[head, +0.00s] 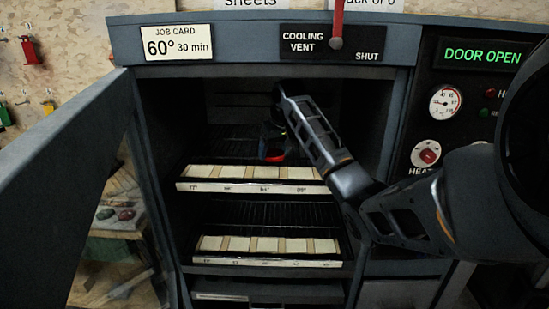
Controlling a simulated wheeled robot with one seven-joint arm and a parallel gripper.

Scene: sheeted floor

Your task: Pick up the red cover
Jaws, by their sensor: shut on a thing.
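My gripper (272,143) is inside the open cabinet, above the upper tray. It is small and dark against the dark inside, and its fingers are hard to make out. A small red piece, which looks like the red cover (275,158), shows at its lower end, and the gripper is shut on it. Most of the red cover is hidden by the gripper and the shadow. The upper tray (250,188) holds a row of pale squares just below. I cannot tell whether the red piece touches the tray.
A lower tray (265,262) holds more pale squares. The cabinet door (70,120) stands open at the left. The control panel at the right reads DOOR OPEN. A bench (118,235) stands behind the door.

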